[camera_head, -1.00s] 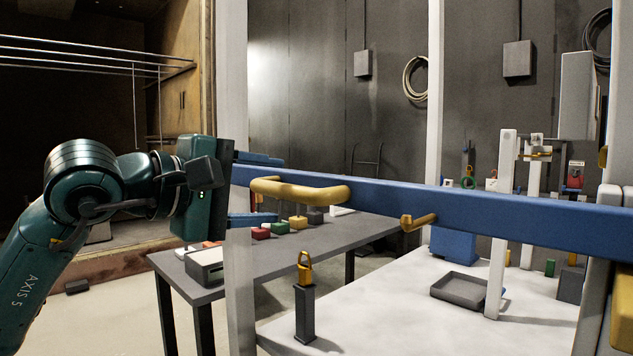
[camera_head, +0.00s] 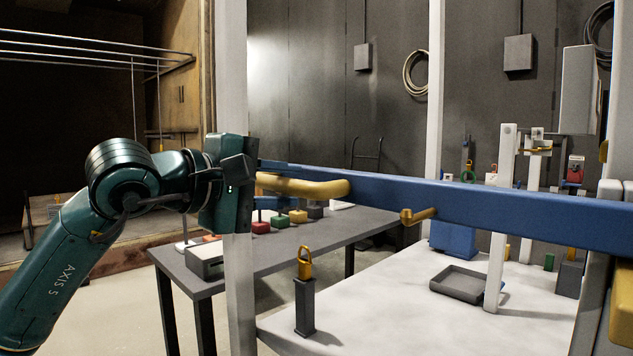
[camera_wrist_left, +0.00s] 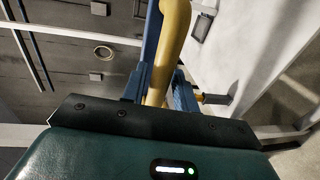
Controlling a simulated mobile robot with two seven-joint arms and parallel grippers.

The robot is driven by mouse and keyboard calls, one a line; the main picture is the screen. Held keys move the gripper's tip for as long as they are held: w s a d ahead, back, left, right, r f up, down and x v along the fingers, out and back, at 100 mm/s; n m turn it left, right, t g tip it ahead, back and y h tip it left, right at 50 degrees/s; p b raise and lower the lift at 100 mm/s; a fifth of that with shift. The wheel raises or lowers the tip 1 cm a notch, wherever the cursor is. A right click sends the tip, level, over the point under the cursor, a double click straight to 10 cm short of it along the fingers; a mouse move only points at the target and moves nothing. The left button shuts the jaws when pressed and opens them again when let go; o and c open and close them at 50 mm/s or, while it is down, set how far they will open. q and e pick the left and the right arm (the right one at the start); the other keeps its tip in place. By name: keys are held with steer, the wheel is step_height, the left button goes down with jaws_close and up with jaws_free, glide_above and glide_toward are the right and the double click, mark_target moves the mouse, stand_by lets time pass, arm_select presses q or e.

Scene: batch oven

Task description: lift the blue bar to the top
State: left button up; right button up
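The blue bar (camera_head: 470,202) runs across the head view from the left white post to the right edge, roughly level. A yellow handle (camera_head: 325,188) is fixed along its left part, and a yellow peg (camera_head: 420,215) sticks out further right. My left gripper (camera_head: 268,184) is at the handle's left end, one finger above it and one below, close against it. In the left wrist view the handle (camera_wrist_left: 172,45) runs between the two fingers (camera_wrist_left: 160,90). The exact contact is partly hidden. My right gripper is out of view.
A white upright post (camera_head: 237,290) stands just beside my left gripper. Below the bar are a grey table (camera_head: 330,237) with coloured blocks and a white table (camera_head: 390,315) with a padlock stand (camera_head: 304,300) and a grey tray (camera_head: 440,281). The open oven (camera_head: 80,110) is at left.

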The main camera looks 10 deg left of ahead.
mark_target(279, 178)
arm_select(q)
steer(key=c, duration=0.6)
jaws_close()
steer(key=shift+r+p, duration=1.9)
steer(key=shift+r, duration=1.05)
steer(key=o, duration=1.2)
jaws_free()
steer(key=shift+f, duration=0.25)
steer(key=shift+b+v, duration=1.15)
steer(key=shift+v, duration=2.9)
